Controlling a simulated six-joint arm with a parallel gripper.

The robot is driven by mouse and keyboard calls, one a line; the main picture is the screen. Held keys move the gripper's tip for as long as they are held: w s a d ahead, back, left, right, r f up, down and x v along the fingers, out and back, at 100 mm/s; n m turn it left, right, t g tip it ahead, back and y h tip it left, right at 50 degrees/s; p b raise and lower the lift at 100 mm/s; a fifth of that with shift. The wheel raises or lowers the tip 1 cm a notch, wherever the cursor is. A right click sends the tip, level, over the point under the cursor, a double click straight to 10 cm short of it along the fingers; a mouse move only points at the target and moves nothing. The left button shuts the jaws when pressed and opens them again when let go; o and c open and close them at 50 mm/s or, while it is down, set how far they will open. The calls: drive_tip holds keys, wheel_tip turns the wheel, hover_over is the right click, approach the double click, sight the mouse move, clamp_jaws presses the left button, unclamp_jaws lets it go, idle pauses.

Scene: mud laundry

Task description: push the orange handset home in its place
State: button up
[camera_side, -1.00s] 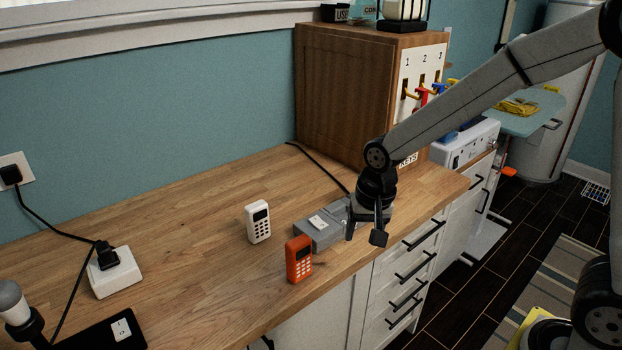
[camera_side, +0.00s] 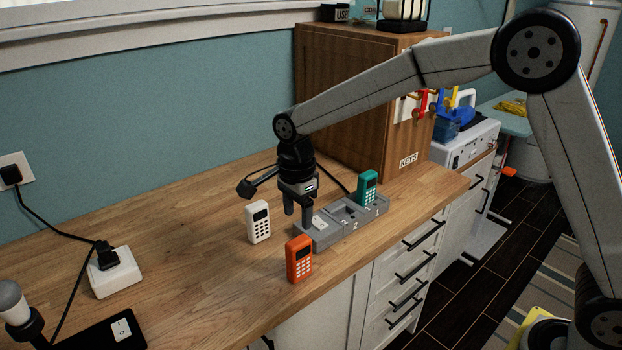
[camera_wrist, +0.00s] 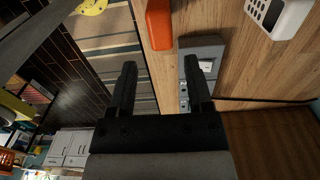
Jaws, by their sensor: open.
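The orange handset (camera_side: 299,259) stands upright on the wooden counter near its front edge, in front of the grey dock's left end. It also shows at the top of the wrist view (camera_wrist: 159,25). The grey dock (camera_side: 318,237) has numbered places; a teal handset (camera_side: 367,188) stands at its right end. A white handset (camera_side: 258,221) stands on the counter to the left of the dock; part of it shows in the wrist view (camera_wrist: 278,14). My gripper (camera_side: 297,213) is open and empty, above and behind the dock's left end, touching no handset that I can see.
A wooden key cabinet (camera_side: 345,100) stands behind the dock. A white power block (camera_side: 115,272) with a black plug and a black panel (camera_side: 95,338) lie at the left. The counter's left middle is clear.

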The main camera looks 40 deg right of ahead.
sight(298, 240)
drive_tip(key=shift+f, duration=0.1)
drive_tip(key=shift+f, duration=3.9)
drive_tip(key=c, duration=0.8)
drive_tip(key=shift+c, duration=0.2)
drive_tip(key=shift+r, duration=0.2)
drive_tip(key=shift+r, duration=2.85)
